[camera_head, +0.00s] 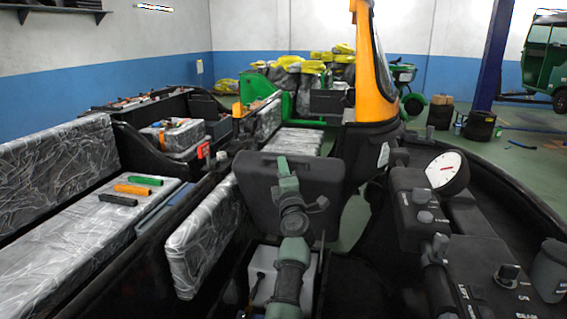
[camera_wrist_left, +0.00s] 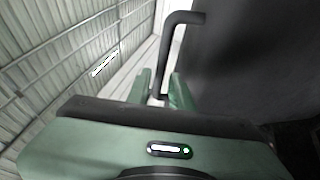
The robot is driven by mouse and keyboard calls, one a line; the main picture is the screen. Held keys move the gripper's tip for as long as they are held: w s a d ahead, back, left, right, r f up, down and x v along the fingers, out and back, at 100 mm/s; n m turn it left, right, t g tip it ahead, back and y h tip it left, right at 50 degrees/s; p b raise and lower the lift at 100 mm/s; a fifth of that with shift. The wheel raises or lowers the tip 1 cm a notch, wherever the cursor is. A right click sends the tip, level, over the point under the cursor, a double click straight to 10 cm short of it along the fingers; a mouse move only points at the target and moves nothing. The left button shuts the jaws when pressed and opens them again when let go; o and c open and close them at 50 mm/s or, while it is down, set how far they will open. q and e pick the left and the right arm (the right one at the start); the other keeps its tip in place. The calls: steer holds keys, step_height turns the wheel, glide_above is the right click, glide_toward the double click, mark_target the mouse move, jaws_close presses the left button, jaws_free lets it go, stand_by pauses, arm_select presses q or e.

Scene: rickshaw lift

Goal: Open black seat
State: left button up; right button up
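The black seat (camera_head: 255,200) is a dark panel at the centre of the head view. It stands tilted up over a compartment in which a pale box (camera_head: 300,272) shows. My left gripper (camera_head: 283,165) is in front of the panel, near its upper edge, and its own wrist hides part of it. In the left wrist view, a dark bent rod (camera_wrist_left: 168,50) runs between the two green fingers of my left gripper (camera_wrist_left: 160,84), beside a large dark surface. I cannot tell whether the fingers press on the rod. My right gripper is not in view.
A silver-wrapped bench (camera_head: 75,240) with small coloured blocks lies at left, and a wrapped cushion (camera_head: 205,235) stands beside the seat. A yellow-orange pillar (camera_head: 375,95) rises behind it. A black console with a white gauge (camera_head: 447,173) closes off the right.

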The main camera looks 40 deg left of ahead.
arm_select(q)
steer(key=shift+b+x, duration=0.3)
steer(key=shift+x, duration=1.95)
steer(key=shift+a, duration=0.1)
steer(key=shift+s+f, duration=0.1)
jaws_close()
